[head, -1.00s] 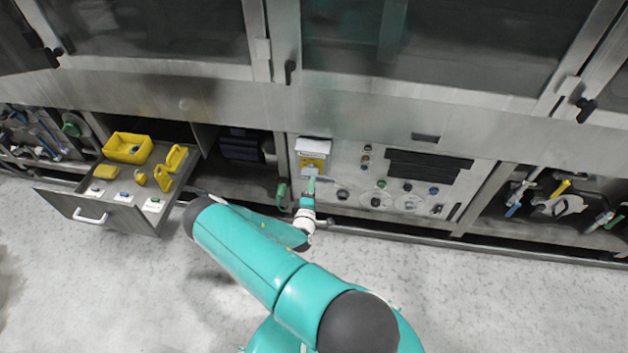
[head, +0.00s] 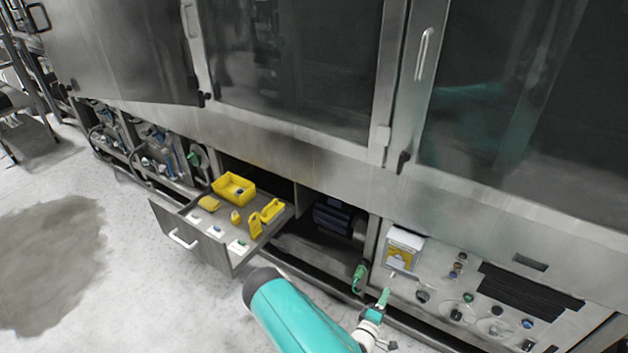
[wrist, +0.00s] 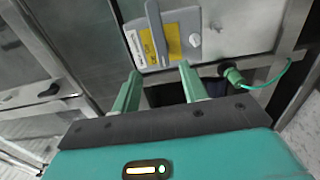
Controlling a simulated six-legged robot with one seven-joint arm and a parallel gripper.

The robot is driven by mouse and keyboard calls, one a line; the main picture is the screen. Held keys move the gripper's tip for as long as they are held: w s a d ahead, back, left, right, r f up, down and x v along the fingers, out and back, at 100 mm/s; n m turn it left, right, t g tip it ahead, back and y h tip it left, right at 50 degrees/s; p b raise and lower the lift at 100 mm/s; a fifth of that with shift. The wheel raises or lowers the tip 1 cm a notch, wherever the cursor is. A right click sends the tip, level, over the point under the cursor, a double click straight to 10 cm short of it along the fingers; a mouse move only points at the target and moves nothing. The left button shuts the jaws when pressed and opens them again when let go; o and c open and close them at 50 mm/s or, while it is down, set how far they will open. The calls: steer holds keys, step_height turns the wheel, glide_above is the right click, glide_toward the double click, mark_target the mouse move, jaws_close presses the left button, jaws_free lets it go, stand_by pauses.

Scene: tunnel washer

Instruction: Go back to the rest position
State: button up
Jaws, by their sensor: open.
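My gripper (wrist: 161,85) is open and empty in the wrist view, its two green fingers apart. In the head view my gripper (head: 382,298) is small, in front of the control panel (head: 455,297) at the lower right.
An open drawer (head: 177,236) with a yellow bin (head: 233,187) and several yellow items sticks out at the left. A green plug (head: 360,275) is beside the panel. A cabinet door (head: 125,50) stands open at upper left. The floor at left is clear, with a dark patch (head: 50,260).

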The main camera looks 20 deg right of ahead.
steer(key=w+a+r+m+g+y, duration=0.3)
steer(key=w+a+r+m+y, duration=0.5)
steer(key=w+a+r, duration=0.65)
steer(key=a+r+y, duration=0.4)
steer(key=a+r, duration=0.2)
steer(key=r, duration=0.6)
steer(key=s+a+r+y, duration=0.25)
steer(key=s+r, duration=0.25)
steer(key=r, duration=0.3)
steer(key=s+a+r+y, duration=0.1)
steer(key=s+a+r, duration=0.35)
steer(key=r, duration=0.35)
steer(key=s+r+g, duration=0.1)
steer(key=s+r, duration=0.3)
steer(key=s, duration=0.5)
steer(key=s+d+r+g+h, duration=0.1)
steer(key=s+r, duration=0.4)
steer(key=s, duration=0.5)
steer(key=shift+s, duration=0.2)
